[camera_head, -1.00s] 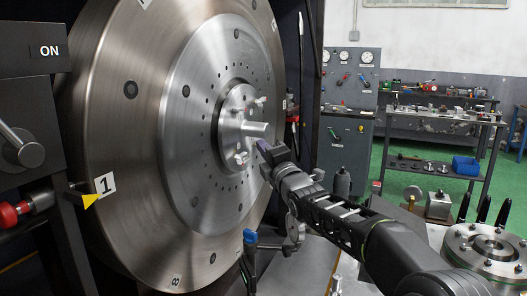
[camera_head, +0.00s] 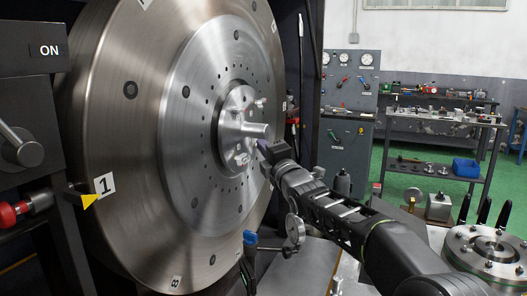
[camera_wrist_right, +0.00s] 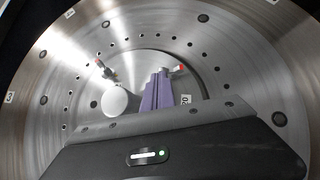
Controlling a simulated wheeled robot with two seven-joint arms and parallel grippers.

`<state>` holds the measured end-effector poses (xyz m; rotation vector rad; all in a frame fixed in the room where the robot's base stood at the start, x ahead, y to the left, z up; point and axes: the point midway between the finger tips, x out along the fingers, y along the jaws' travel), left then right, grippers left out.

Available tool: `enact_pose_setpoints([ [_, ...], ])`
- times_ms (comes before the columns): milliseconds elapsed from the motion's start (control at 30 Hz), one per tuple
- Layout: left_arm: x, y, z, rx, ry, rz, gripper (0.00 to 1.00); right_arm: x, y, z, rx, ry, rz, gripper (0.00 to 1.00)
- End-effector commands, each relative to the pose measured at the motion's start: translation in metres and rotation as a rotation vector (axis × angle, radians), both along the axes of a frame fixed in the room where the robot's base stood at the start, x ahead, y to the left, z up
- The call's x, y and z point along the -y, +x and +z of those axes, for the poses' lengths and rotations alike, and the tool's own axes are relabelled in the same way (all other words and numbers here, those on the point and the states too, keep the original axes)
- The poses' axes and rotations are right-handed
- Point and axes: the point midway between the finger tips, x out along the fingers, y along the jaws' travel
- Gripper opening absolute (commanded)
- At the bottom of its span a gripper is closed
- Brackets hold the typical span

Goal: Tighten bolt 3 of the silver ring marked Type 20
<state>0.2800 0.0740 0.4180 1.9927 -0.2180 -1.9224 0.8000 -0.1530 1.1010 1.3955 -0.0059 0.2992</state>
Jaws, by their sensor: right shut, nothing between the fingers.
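The silver ring is the hub plate at the middle of the large metal disc (camera_head: 125,150). In the right wrist view a label reading 20 (camera_wrist_right: 185,99) sits beside my fingers. A central shaft (camera_head: 252,130) sticks out of the hub; its round end (camera_wrist_right: 114,101) shows in the wrist view. Bolts stand on the hub: one above the shaft (camera_head: 260,102), one below it (camera_head: 241,158). The wrist view shows red on a bolt (camera_wrist_right: 180,68); bolt numbers are unreadable. My right gripper (camera_head: 264,150), with purple fingers (camera_wrist_right: 157,90), is shut and empty, close before the hub. Contact is unclear. My left gripper is out of view.
A yellow pointer (camera_head: 90,201) is by the disc's label 1. A bolted round fixture (camera_head: 487,252) is at the right front. Work tables stand behind.

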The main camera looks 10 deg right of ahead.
Motion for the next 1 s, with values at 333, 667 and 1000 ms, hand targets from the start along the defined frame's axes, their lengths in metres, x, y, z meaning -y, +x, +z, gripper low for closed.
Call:
enact_pose_setpoints([
  [333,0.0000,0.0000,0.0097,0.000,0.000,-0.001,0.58,0.0012,0.0018,0.0071,-0.095,0.064,0.000,0.00],
  [667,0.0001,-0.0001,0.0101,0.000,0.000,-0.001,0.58,0.0028,0.0045,0.0107,-0.093,0.064,0.000,0.00],
  [1000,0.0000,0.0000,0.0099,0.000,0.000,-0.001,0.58,0.0035,0.0058,0.0126,-0.094,0.064,0.001,0.00],
])
